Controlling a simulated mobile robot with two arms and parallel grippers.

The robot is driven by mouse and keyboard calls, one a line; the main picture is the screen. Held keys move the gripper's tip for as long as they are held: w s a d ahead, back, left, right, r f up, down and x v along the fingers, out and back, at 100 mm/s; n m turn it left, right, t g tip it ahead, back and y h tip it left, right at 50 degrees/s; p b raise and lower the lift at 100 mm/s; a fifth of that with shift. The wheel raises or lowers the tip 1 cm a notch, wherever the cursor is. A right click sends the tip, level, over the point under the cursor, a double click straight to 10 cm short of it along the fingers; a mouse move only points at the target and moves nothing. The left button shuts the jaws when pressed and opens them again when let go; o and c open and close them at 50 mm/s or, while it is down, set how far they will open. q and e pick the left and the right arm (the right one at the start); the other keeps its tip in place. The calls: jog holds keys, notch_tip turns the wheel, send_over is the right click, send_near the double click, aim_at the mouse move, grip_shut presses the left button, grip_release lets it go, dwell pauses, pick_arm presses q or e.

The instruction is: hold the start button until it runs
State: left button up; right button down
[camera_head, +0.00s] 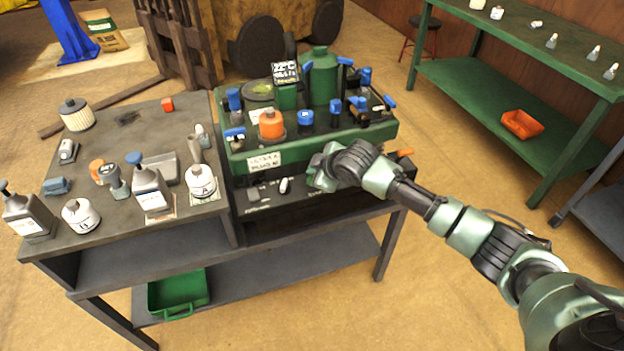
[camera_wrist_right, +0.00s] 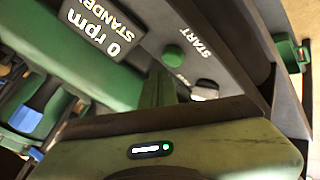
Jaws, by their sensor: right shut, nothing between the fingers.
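The green round start button (camera_wrist_right: 174,57) sits on a grey panel beside the printed word START (camera_wrist_right: 197,42) in the wrist view. A black display (camera_wrist_right: 100,30) on the same panel reads "0 rpm STANDBY". My right gripper (camera_head: 319,178) is shut and empty at the front face of the green machine (camera_head: 310,157), and it hides the button in the head view. In the wrist view its green fingers (camera_wrist_right: 158,86) end close to the button; I cannot tell if they touch it. My left gripper is not in view.
A black-and-white knob (camera_wrist_right: 205,90) sits beside the button. Bottles and jars crowd the grey table (camera_head: 130,220) at left. A green shelf (camera_head: 480,90) stands at right; floor between is clear.

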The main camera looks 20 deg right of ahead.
jog(key=shift+f, duration=0.1)
jog(key=shift+f, duration=0.35)
jog(key=shift+f, duration=0.55)
dwell(1.1)
jog(key=shift+r+p, duration=0.95)
jog(key=shift+p, duration=0.15)
notch_tip(320, 180, up, 5)
jog(key=p, duration=0.5)
jog(key=shift+r, duration=0.1)
